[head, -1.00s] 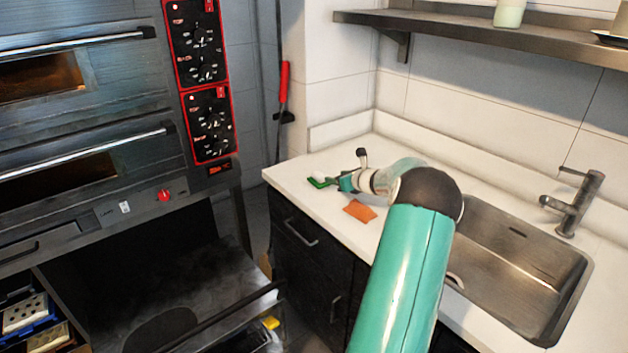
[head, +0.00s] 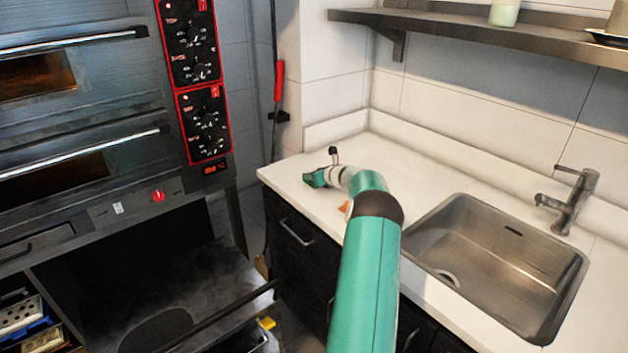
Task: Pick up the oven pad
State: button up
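A small flat orange piece, likely the oven pad (head: 344,207), lies on the white counter (head: 440,178) near its front edge. My arm covers most of it, so only a corner shows. My gripper (head: 314,178) is low over the counter, farther back and to the left of the orange piece, and apart from it in the picture. The fingers are small and dark green here. I cannot see whether they are open or shut, or whether anything is between them.
A steel sink (head: 490,262) with a tap (head: 572,200) is set in the counter at right. A steel shelf (head: 470,35) runs above. The deck oven (head: 80,110) stands at left, with dark cabinets (head: 300,262) below the counter. The counter's back strip is clear.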

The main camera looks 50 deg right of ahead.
jog(key=shift+w+d+f, duration=0.25)
jog(key=shift+w, duration=0.35)
jog(key=shift+c, duration=0.2)
jog(key=c, duration=1)
jog(key=shift+r, duration=0.15)
jog(key=shift+r, duration=0.6)
jog(key=s+a+r, duration=0.2)
jog(key=a+r, duration=0.1)
jog(key=a, duration=0.1)
jog(key=s+a+r, duration=0.1)
jog(key=a+r, duration=0.3)
jog(key=s+a+r, duration=0.2)
jog(key=a+r, duration=0.2)
jog(key=shift+s+a+r, duration=0.25)
jog(key=shift+s+a, duration=0.1)
jog(key=shift+a, duration=0.05)
